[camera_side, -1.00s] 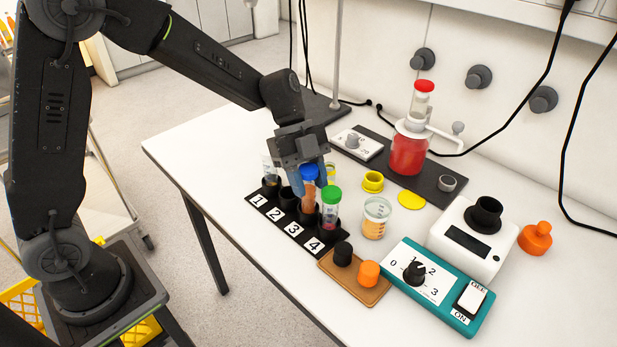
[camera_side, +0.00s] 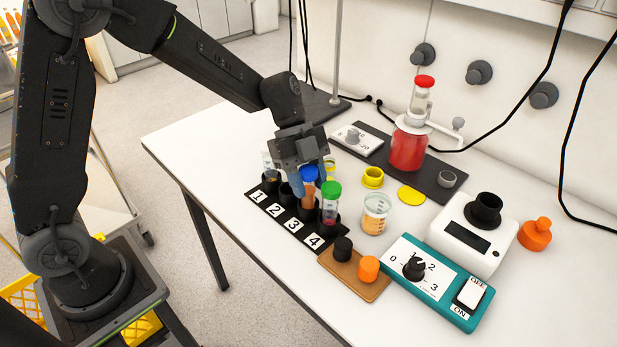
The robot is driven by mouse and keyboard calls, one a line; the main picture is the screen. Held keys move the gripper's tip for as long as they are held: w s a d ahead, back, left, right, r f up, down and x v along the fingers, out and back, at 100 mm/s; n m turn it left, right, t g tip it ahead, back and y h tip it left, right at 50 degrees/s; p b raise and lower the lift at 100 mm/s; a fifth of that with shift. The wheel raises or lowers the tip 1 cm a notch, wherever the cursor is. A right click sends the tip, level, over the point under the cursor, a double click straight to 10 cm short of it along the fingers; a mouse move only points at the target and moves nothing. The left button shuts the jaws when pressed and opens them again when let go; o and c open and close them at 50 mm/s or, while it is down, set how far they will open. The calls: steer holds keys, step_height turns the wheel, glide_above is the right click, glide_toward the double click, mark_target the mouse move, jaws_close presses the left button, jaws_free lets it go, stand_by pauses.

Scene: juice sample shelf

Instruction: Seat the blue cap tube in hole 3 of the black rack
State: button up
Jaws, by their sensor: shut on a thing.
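The blue cap tube (camera_side: 309,176) holds orange liquid and stands upright at hole 3 of the black rack (camera_side: 268,214). Its lower end appears to be inside the hole, though how deep it sits is hard to tell. My gripper (camera_side: 308,182) comes down from above and is shut on the tube just below and around the cap. Its blue fingertips lie on either side of the tube. A green cap tube (camera_side: 330,203) with red liquid stands in hole 4. A clear tube (camera_side: 270,168) stands in hole 1. Hole 2 (camera_side: 287,193) looks empty.
A brown tray with a black cap (camera_side: 343,249) and an orange cap (camera_side: 368,268) lies in front of the rack. A beaker (camera_side: 375,214) of orange liquid, yellow lids (camera_side: 411,194) and a teal control box (camera_side: 437,282) stand to the right. The table's left part is clear.

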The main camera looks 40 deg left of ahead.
steer(key=shift+f, duration=0.1)
steer(key=o, duration=1.1)
steer(key=v, duration=1.3)
steer(key=s+n+t+y, duration=0.2)
steer(key=s+n, duration=0.4)
steer(key=n, duration=0.1)
steer(key=s+a+r+n+t+y, duration=0.1)
steer(key=s+n+t+y, duration=0.1)
steer(key=s+n, duration=0.5)
steer(key=s+a+r+n+t+y, duration=0.1)
steer(key=s+n+t+y, duration=0.1)
steer(key=s+n, duration=0.5)
steer(key=shift+t, duration=0.7)
